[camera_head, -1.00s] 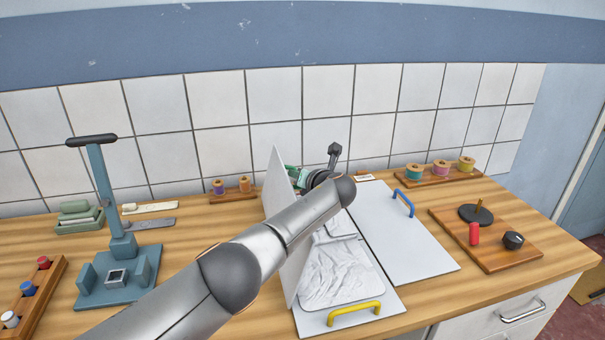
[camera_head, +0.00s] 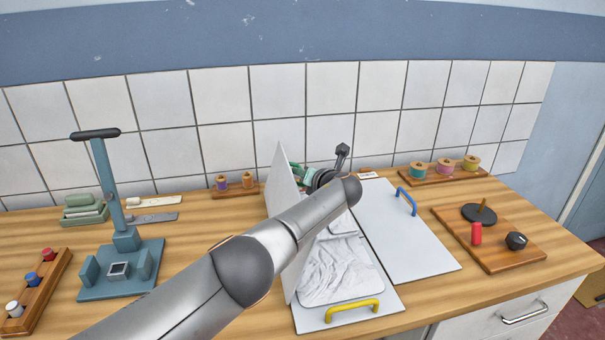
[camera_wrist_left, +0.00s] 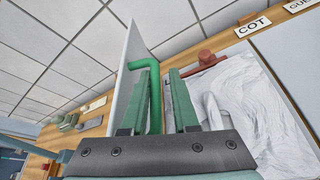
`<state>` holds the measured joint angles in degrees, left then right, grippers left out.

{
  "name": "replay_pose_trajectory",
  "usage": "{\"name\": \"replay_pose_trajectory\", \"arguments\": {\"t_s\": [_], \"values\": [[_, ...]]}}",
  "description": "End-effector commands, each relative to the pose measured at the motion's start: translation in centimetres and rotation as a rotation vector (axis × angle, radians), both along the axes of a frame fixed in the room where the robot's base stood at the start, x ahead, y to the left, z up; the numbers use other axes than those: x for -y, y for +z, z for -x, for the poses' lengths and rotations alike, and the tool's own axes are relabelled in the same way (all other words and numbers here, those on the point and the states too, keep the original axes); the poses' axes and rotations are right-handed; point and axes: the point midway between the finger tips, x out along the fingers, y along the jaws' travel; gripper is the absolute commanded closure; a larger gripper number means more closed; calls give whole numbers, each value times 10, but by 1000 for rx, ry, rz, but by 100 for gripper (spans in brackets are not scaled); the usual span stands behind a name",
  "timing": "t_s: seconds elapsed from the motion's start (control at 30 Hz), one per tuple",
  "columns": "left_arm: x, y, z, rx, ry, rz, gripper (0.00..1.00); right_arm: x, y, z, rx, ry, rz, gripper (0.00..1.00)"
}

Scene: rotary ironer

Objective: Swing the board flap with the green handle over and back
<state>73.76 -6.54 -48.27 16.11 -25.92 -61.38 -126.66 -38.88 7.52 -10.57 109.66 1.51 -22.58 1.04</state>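The white board flap (camera_head: 281,190) stands on edge, nearly upright, at the left of the board with the crumpled white cloth (camera_head: 337,268). In the left wrist view the flap (camera_wrist_left: 127,62) carries a bent green handle (camera_wrist_left: 154,95). My left gripper (camera_wrist_left: 161,72) has green fingers on both sides of the handle. A gap shows between the handle and the right finger, so it looks open around the handle. In the head view my left arm hides part of the flap and most of the gripper (camera_head: 298,174). My right gripper is out of view.
A white board with a blue handle (camera_head: 406,201) lies flat to the right. A yellow handle (camera_head: 352,309) is at the front. A blue-grey stand (camera_head: 120,268) is left; a wooden board with a black disc (camera_head: 490,238) is right. Spools (camera_head: 445,167) stand at the back.

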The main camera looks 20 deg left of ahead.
Motion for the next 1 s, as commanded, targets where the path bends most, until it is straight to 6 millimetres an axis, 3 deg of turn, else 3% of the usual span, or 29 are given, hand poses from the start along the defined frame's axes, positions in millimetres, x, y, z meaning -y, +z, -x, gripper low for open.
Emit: {"name": "replay_pose_trajectory", "arguments": {"t_s": [0.47, 0.73, 1.0], "values": [[3, 6, 3, 1, 0, -3, 73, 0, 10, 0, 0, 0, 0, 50], [16, 15, 19, 1, 0, -1, 73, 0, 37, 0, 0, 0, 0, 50], [37, 20, 40, 3, -1, -1, 73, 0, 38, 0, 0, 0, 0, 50]]}}
